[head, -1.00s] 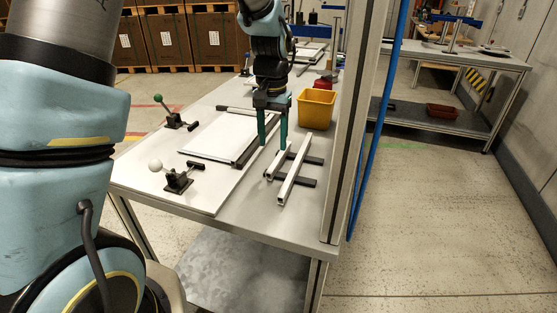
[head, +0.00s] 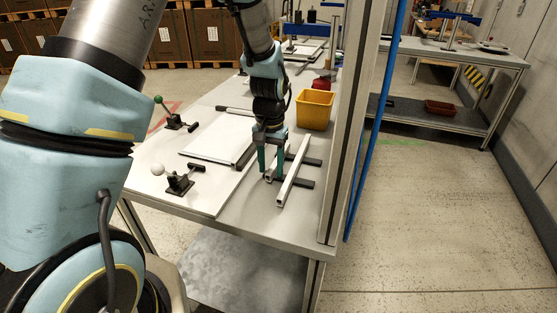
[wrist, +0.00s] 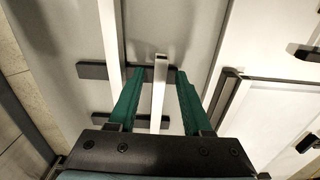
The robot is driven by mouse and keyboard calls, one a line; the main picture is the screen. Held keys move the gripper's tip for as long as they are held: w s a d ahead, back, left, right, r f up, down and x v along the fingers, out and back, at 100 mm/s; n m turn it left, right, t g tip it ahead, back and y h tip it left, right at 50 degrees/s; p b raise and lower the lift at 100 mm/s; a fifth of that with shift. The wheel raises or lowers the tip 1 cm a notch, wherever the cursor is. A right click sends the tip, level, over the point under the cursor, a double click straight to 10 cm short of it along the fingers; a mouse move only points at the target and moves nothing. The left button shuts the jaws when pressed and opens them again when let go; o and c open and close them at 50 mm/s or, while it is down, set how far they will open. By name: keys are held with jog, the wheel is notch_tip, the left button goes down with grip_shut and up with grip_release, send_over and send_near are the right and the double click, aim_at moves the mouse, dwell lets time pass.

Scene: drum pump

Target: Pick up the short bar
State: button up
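The short bar (wrist: 159,95) is a light metal bar lying across dark supports on the table. In the head view its near end (head: 268,178) shows by the fingers, and much of it is hidden behind them. My gripper (head: 271,172) points down, low over the table, with its green fingers on either side of the short bar. In the wrist view my gripper (wrist: 160,76) is open, with a gap between each finger and the bar. A longer pale bar (head: 294,171) lies parallel to the right; it also shows in the wrist view (wrist: 109,45), left of the fingers.
Two dark crosspieces (head: 302,184) lie under the bars. A white panel with a dark edge (head: 217,136) lies to the left. Toggle clamps (head: 180,182) stand at the table's left. A yellow bin (head: 315,110) stands behind the bars. A frame post (head: 347,130) rises on the right.

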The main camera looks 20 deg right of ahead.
grip_shut()
dwell(0.5)
